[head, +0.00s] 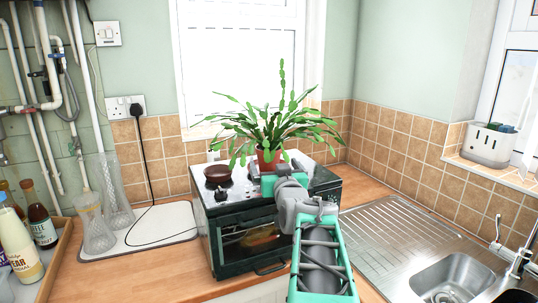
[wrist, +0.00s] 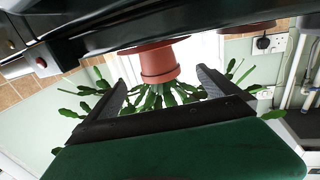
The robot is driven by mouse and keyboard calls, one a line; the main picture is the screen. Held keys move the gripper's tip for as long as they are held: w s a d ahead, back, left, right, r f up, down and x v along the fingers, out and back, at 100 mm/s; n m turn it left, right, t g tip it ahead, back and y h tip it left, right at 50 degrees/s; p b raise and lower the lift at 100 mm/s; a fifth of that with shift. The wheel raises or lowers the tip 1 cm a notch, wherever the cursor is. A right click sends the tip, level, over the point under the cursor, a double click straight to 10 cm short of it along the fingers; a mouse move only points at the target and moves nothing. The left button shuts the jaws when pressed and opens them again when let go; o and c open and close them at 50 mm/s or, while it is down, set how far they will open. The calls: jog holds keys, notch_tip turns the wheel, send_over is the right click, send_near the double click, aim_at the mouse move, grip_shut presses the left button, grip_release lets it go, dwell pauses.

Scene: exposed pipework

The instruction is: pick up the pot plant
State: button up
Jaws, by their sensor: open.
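The pot plant is a terracotta pot with long, spiky green leaves. In the head view its pot (head: 267,157) stands upright on top of a small black oven (head: 238,222), partly hidden by my arm. The wrist view is upside down and shows the pot (wrist: 160,62) with its leaves hanging below it in the picture. My gripper (wrist: 160,76) is open, its two dark fingers pointing toward the pot, one on either side of it in the picture. I cannot tell how far the fingertips are from the pot. No contact shows. In the head view my arm hides the fingers.
A dark brown dish (head: 218,172) sits on the oven left of the plant. Glass vases (head: 95,225) stand on a white mat at left, near a tray of bottles (head: 20,240). A steel sink (head: 450,278) is at right. A window and tiled wall stand behind.

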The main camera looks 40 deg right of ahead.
aim_at(272, 154)
jog(key=p+x, duration=0.1)
jog(key=x, duration=0.1)
jog(key=p+x, duration=0.1)
jog(key=x, duration=0.2)
jog(key=r+p+x, duration=0.1)
jog(key=x, duration=0.2)
jog(key=shift+s, duration=0.2)
jog(key=shift+c, duration=0.2)
jog(key=c, duration=1.8)
jog(key=shift+r, duration=0.1)
jog(key=shift+c, duration=0.6)
